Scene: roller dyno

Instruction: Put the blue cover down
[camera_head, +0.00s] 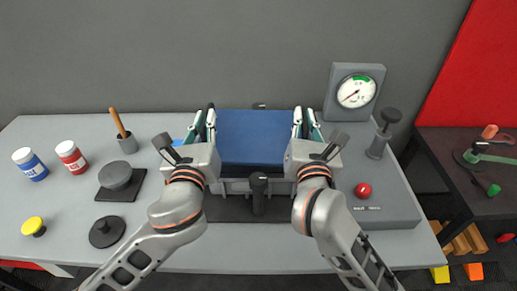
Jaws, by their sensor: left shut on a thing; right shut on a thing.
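The blue cover (253,137) is a flat dark-blue panel held between my two grippers over the middle of the grey machine. My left gripper (206,122) is shut on its left edge. My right gripper (305,122) is shut on its right edge. The cover looks tilted, with its broad face toward the camera. Below its lower edge, the grey frame of the machine (235,187) and a black upright knob (259,190) show. Whether the cover touches the frame is hard to tell.
A dial gauge (355,93), a black-knobbed post (381,140) and a red button (363,190) stand at right.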

